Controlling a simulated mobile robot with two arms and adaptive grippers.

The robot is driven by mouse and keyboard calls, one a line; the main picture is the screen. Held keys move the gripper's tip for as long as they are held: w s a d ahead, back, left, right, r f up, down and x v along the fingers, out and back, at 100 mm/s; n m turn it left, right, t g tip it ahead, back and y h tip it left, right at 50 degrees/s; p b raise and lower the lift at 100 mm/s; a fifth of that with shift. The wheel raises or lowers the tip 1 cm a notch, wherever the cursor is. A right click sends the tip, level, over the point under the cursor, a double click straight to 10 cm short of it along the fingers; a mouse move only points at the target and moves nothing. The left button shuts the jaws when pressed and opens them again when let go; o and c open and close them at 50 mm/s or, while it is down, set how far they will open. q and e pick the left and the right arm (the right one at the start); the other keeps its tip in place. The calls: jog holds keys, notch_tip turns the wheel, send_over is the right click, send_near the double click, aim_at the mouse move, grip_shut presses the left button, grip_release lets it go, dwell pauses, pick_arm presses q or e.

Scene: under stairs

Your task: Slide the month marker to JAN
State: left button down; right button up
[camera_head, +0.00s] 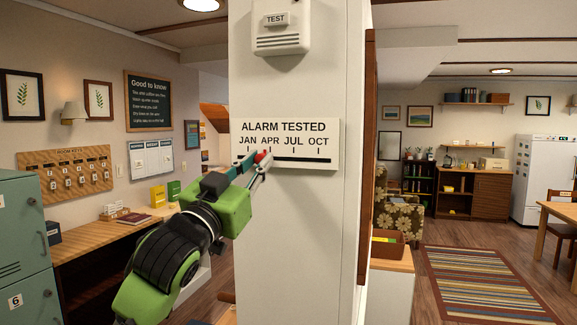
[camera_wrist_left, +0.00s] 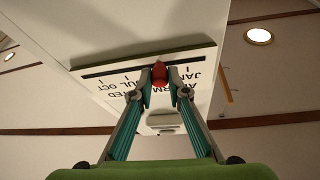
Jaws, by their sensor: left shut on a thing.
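The "ALARM TESTED" board (camera_head: 330,130) is fixed to a white post, with JAN, APR, JUL and OCT in a row above a dark horizontal slot (camera_head: 310,170). The month marker is a small red knob (camera_head: 260,156) on that slot. In the head view it appears between the JAN and APR labels, nearer APR; its exact place is partly hidden by my fingers. My left gripper (camera_head: 261,161) reaches in from the lower left and is shut on the marker. In the left wrist view the red marker (camera_wrist_left: 159,74) sits between the fingertips, with the lettering upside down. My right gripper is not in view.
A white alarm box with a TEST button (camera_head: 275,19) is mounted above the board on the post (camera_head: 300,250). A wooden desk (camera_head: 110,240) and teal lockers (camera_head: 20,230) stand at the left. The board's face right of the marker is clear.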

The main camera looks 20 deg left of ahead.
pick_arm(q)
jog(key=a, duration=0.4)
jog(key=shift+w, duration=0.1)
jog(key=shift+a, duration=0.1)
jog(key=c, duration=2)
grip_release()
jog(key=shift+c, duration=0.2)
jog(key=shift+o, duration=0.6)
jog(key=shift+a, duration=0.15)
send_near(247, 152)
jog(key=v, duration=0.6)
jog(key=shift+s, duration=0.25)
